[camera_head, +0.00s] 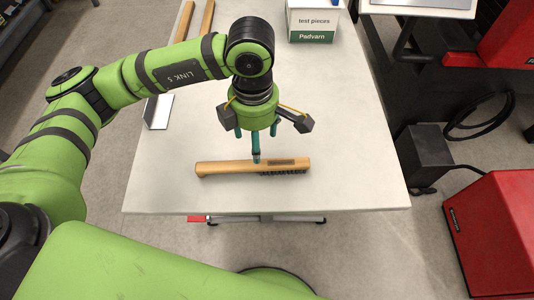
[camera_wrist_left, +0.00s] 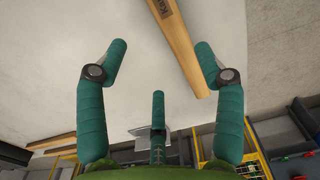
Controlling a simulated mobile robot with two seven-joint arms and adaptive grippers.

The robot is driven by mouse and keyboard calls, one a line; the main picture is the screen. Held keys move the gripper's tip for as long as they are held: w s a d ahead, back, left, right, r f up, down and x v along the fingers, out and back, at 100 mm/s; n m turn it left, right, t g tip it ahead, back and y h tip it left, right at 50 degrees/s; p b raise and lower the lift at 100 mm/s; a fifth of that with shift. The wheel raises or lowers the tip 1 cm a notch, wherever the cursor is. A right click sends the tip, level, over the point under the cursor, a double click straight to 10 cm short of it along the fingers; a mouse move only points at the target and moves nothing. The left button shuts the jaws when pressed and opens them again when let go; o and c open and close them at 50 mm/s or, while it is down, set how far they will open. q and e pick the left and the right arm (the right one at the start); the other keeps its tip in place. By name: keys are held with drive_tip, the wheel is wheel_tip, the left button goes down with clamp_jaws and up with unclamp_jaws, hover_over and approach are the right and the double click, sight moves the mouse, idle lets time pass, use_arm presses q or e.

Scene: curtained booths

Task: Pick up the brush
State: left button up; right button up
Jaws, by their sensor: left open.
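The brush (camera_head: 225,168) has a long light-wood handle with dark bristles at its right end. It lies on the white table (camera_head: 160,193) near the front edge, pointing left to right. My left gripper (camera_head: 256,146) has teal fingers and is open above the middle of the brush. One finger overlaps the brush in the head view; I cannot tell if it touches. In the left wrist view the wooden brush (camera_wrist_left: 178,45) runs diagonally between the spread fingers of my left gripper (camera_wrist_left: 162,68). The right gripper is not in view.
Wooden strips (camera_head: 190,20) and a grey metal bracket (camera_head: 158,112) lie at the left. A red cabinet (camera_head: 495,230) stands on the floor at right. The table right of the brush is clear.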

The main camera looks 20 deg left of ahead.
sight(253, 168)
use_arm(q)
drive_tip(key=shift+s+f+p, duration=0.4)
drive_tip(key=shift+f+p, duration=0.05)
drive_tip(key=shift+f, duration=0.15)
drive_tip(key=shift+s+f+p, duration=0.4)
drive_tip(key=shift+f+p, duration=0.05)
drive_tip(key=shift+f, duration=0.15)
wheel_tip(253, 168, down, 2)
drive_tip(key=shift+s+a+f+p, duration=0.1)
drive_tip(key=shift+f+p, duration=0.15)
drive_tip(key=shift+p, duration=0.65)
drive_tip(key=shift+f, duration=1.15)
drive_tip(key=c, duration=1.3)
drive_tip(key=shift+c, duration=0.4)
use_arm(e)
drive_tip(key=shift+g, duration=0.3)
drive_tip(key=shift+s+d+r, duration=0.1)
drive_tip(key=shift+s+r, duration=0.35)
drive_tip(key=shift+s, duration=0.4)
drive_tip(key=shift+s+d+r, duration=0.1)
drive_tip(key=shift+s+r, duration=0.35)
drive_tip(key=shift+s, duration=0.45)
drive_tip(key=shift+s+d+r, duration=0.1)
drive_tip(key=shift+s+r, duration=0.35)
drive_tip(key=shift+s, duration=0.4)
